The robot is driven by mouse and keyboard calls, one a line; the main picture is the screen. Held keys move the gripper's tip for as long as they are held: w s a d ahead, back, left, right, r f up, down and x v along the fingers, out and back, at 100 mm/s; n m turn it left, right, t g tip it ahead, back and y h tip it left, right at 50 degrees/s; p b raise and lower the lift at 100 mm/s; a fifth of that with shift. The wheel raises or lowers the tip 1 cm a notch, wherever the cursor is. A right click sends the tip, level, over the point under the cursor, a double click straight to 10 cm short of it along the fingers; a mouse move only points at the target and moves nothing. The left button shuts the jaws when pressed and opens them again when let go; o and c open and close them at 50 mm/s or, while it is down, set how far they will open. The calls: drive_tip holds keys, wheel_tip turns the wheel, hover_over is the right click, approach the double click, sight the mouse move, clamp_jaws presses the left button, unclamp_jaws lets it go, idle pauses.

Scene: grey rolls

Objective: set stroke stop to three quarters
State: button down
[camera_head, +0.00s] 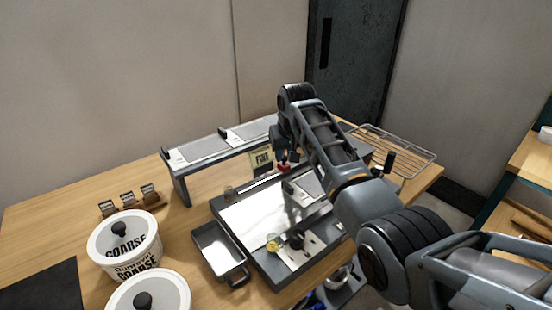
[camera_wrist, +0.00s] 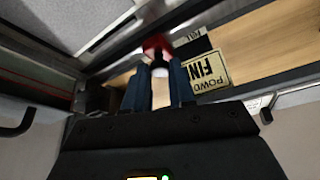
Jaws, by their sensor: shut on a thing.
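A red stop piece (camera_head: 283,168) sits at the back edge of the grey machine (camera_head: 272,270), by the end of a pale marked scale strip (camera_head: 262,181). In the wrist view the red piece (camera_wrist: 157,43) shows at my fingertips, with a pale round part (camera_wrist: 159,71) below it. My gripper (camera_head: 281,157) reaches down from the right and is shut on the red piece. In the wrist view my gripper's fingers (camera_wrist: 159,66) stand on either side of the pale part. The scale marks are too small to read, and my arm hides part of the machine.
A raised grey rail (camera_head: 180,183) runs behind the machine. A yellow label (camera_wrist: 210,72) hangs near my fingers. A grey tray (camera_head: 219,252), lidded white pots (camera_head: 125,243) and a wooden rack (camera_head: 132,203) stand left. A wire rack (camera_head: 400,145) lies at the right.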

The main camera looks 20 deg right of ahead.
drive_tip(key=c, duration=0.9)
unclamp_jaws()
drive_tip(key=shift+c, duration=0.2)
drive_tip(key=v, duration=0.7)
drive_tip(key=shift+r, duration=0.4)
drive_tip(key=shift+s, duration=0.15)
